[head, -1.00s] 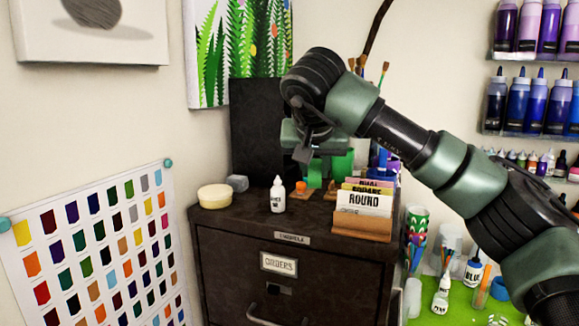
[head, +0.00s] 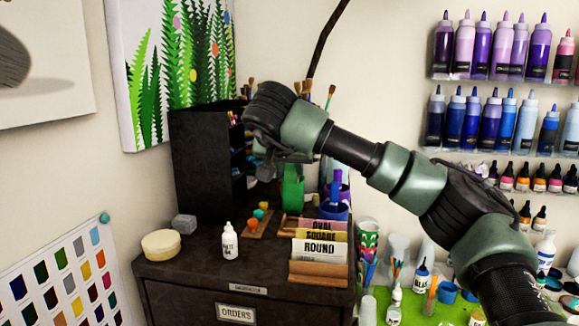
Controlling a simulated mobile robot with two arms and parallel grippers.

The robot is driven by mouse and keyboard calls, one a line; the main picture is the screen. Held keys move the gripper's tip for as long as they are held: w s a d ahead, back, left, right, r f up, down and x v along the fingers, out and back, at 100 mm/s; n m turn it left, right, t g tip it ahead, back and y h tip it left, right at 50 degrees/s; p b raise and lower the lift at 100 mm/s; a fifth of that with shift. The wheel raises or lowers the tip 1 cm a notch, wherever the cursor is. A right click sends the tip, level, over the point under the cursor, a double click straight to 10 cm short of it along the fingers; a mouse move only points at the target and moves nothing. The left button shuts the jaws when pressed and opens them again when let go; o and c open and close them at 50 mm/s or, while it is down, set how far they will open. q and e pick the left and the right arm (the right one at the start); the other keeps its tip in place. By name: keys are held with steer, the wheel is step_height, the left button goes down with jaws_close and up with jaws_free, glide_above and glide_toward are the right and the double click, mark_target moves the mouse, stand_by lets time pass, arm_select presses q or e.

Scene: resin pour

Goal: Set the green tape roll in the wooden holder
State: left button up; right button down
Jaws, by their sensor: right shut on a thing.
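My right gripper (head: 268,165) is over the back part of the dark cabinet top, left of a green cup. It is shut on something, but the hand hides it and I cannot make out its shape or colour. A small wooden holder (head: 262,228) lies on the cabinet top below the gripper, with small orange and teal round pieces (head: 259,212) on it. I cannot tell whether one of these is the green tape roll. The gripper looks apart from the holder. My left gripper is not in view.
A white bottle (head: 230,243), a cream round tub (head: 161,243) and a grey block (head: 184,222) stand left of the holder. A card rack (head: 318,272) stands to its right. The green cup (head: 292,192) and a dark organiser (head: 205,165) are behind.

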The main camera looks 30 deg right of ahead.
mark_target(290, 177)
step_height(290, 177, down, 3)
steer(key=shift+w+f+b, duration=0.1)
steer(key=shift+b, duration=0.95)
step_height(290, 177, down, 4)
steer(key=b, duration=0.3)
steer(key=shift+r, duration=0.25)
steer(key=shift+f+b, duration=1.2)
steer(key=shift+f, duration=0.8)
steer(key=c, duration=0.6)
jaws_free()
steer(key=shift+r, duration=0.1)
steer(key=shift+r+p, duration=3.6)
steer(key=shift+r, duration=0.35)
